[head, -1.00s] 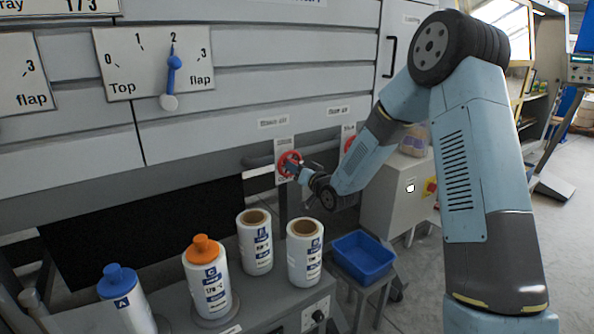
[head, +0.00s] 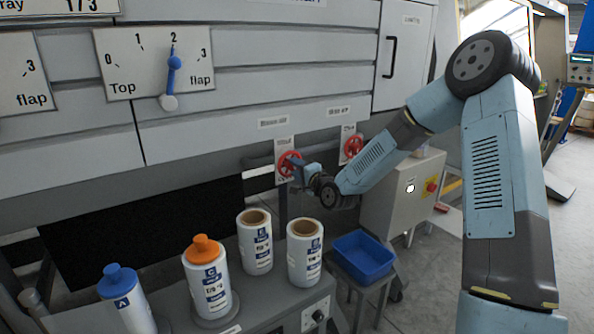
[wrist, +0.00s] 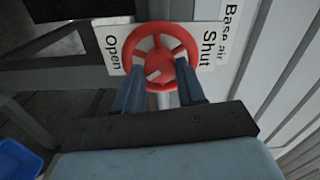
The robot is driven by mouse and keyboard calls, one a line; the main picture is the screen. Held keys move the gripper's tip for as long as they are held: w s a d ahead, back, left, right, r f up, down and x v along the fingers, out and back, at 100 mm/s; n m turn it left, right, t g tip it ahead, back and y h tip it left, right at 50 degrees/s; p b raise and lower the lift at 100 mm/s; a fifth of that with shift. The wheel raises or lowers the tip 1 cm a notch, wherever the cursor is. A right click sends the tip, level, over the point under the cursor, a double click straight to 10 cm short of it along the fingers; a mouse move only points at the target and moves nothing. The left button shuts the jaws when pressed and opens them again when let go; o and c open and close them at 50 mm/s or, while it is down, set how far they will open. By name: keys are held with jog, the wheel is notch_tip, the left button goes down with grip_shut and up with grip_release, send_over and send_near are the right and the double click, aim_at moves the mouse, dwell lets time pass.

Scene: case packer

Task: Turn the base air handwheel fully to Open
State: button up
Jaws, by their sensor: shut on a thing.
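The red base air handwheel (head: 289,163) is on a white plate on the machine front. In the wrist view the handwheel (wrist: 161,40) fills the top middle. Its plate reads Open (wrist: 113,55) on the left and Shut (wrist: 208,45) on the right, with "Base air" beside that. My gripper (head: 303,170) is at the handwheel from its right side in the head view. In the wrist view my gripper's (wrist: 160,70) two blue fingers sit across the wheel's lower half, shut on it. The fingers hide part of the rim.
A second red handwheel (head: 353,146) is to the right. Several bottles and rolls, including an orange-capped bottle (head: 207,280), stand on the bench below. A blue bin (head: 363,257) and a grey box with a red knob (head: 431,187) are to the right.

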jog(key=shift+d+f+m, duration=0.15)
jog(key=shift+m, duration=1.5)
jog(key=shift+d+f+m, duration=0.1)
jog(key=shift+m, duration=1.55)
jog(key=o, duration=0.7)
jog(key=shift+f, duration=0.1)
jog(key=o, duration=0.4)
jog(key=shift+a, duration=0.15)
jog(key=shift+c, duration=0.2)
jog(key=shift+r, duration=0.2)
jog(key=v, duration=1.3)
jog(key=shift+s+d, duration=0.25)
jog(key=shift+d, duration=0.05)
jog(key=shift+f, duration=0.1)
